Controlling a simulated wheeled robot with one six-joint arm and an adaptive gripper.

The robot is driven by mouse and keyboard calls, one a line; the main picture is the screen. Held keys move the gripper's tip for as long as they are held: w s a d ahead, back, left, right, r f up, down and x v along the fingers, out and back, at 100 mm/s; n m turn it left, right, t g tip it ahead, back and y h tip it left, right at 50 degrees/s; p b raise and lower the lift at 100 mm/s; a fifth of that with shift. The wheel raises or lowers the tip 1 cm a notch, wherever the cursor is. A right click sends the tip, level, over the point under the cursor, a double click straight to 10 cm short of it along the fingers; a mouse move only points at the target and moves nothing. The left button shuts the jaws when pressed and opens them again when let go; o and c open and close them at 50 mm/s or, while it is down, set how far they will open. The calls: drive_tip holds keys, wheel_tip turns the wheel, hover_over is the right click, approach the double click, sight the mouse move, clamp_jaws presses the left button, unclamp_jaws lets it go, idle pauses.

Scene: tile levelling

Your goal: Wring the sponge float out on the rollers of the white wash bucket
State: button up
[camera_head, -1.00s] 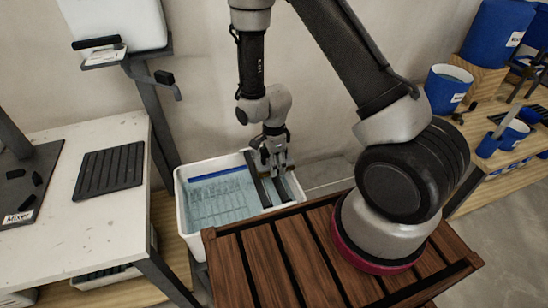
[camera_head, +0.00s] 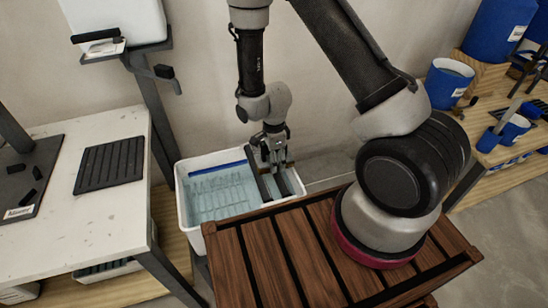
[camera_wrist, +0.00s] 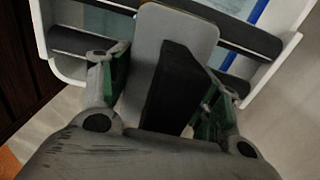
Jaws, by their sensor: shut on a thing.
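The white wash bucket (camera_head: 181,195) stands beyond the wooden deck, with pale blue water in its left part. Its dark rollers (camera_head: 285,184) cross the right end, and they also show in the wrist view (camera_wrist: 85,42). My gripper (camera_head: 273,158) points down over the roller end. In the wrist view it is shut on the dark handle of the sponge float (camera_wrist: 178,28), a grey, round-cornered plate. The plate overlaps the rollers in that view. Whether its underside touches them is hidden. In the head view the float is mostly hidden by my gripper.
A white table (camera_head: 95,225) with a black ribbed mat (camera_head: 110,163) stands at the left, its dark leg close to the bucket. The wooden slatted deck (camera_head: 270,262) lies in front. Blue buckets (camera_head: 447,84) stand on a bench at the right. The wall is close behind.

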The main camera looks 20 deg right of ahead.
sight(257, 162)
drive_tip(key=shift+a+f, duration=0.1)
drive_tip(key=shift+a, duration=2.9)
drive_tip(key=shift+d+f, duration=0.15)
drive_tip(key=shift+d, duration=0.95)
drive_tip(key=shift+c, duration=0.6)
drive_tip(key=shift+d+r, duration=0.2)
drive_tip(key=shift+d, duration=1.7)
drive_tip(key=shift+a+f, duration=0.2)
drive_tip(key=shift+a, duration=2.8)
drive_tip(key=shift+d+r, duration=0.2)
drive_tip(key=shift+d, duration=1.8)
drive_tip(key=shift+d+f, duration=0.15)
drive_tip(key=shift+d, duration=0.85)
